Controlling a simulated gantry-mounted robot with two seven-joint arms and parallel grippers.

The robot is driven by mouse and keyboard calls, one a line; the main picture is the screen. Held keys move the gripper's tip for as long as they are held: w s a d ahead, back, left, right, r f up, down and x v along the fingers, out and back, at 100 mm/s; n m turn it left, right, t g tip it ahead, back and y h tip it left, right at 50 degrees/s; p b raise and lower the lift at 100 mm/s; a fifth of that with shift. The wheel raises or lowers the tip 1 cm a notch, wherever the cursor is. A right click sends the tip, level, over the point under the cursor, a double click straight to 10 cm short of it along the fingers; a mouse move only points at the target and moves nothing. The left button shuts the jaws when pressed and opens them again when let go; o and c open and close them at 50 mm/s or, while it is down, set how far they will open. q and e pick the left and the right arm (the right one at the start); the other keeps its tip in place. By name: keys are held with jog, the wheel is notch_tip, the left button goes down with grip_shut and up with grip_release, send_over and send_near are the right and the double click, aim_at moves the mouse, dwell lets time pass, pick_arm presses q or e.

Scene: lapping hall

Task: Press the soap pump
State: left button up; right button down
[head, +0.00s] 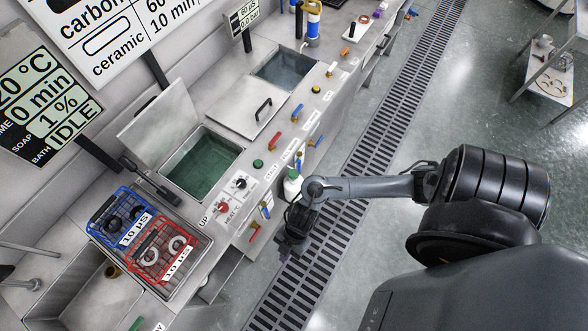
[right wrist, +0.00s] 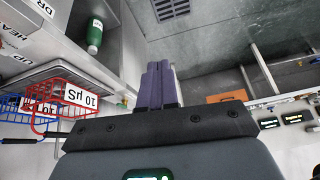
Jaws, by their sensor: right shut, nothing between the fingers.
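The soap bottle (head: 292,186) shows in the head view as a small pale-topped bottle at the front edge of the bench, partly behind my right arm. In the right wrist view a green bottle (right wrist: 95,36) with a pale label stands at the upper left, apart from the fingers. I cannot make out its pump head clearly. My right gripper (head: 291,247) hangs in front of the bench, below the bottle in the picture, over the floor grating. Its two fingers (right wrist: 156,86) are together with nothing between them. My left gripper is not in view.
An open green bath (head: 204,164) lies behind the bottle, its lid (head: 160,120) raised. Blue (head: 118,216) and red (head: 162,250) wire baskets with rings stand on a tray at the lower left. Knobs and coloured valve handles line the bench front. The aisle floor is clear.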

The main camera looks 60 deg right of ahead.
jog(key=w+d+f+n+g+h+b, duration=0.1)
jog(key=w+d+f+h+b, duration=0.1)
jog(key=d, duration=0.8)
jog(key=w+d+f+n+g+h+b, duration=0.1)
jog(key=d+f+g+b, duration=0.15)
jog(key=d, duration=0.65)
pick_arm(q)
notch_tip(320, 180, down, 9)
jog(key=b, duration=0.3)
pick_arm(e)
jog(key=w+d+r+t+h, duration=0.2)
jog(key=w+d+r, duration=0.4)
jog(key=w+d, duration=0.5)
jog(key=shift+d+m+t+h, duration=0.3)
jog(key=shift+d+t+h, duration=0.15)
jog(key=shift+d, duration=0.7)
jog(key=b, duration=0.4)
send_over(294, 174)
notch_tip(294, 174, down, 12)
jog(key=shift+s+d, duration=0.1)
jog(key=shift+d, duration=0.05)
jog(key=shift+f, duration=0.85)
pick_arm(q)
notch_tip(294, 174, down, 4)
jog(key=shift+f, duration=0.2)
pick_arm(e)
jog(key=shift+f, duration=0.1)
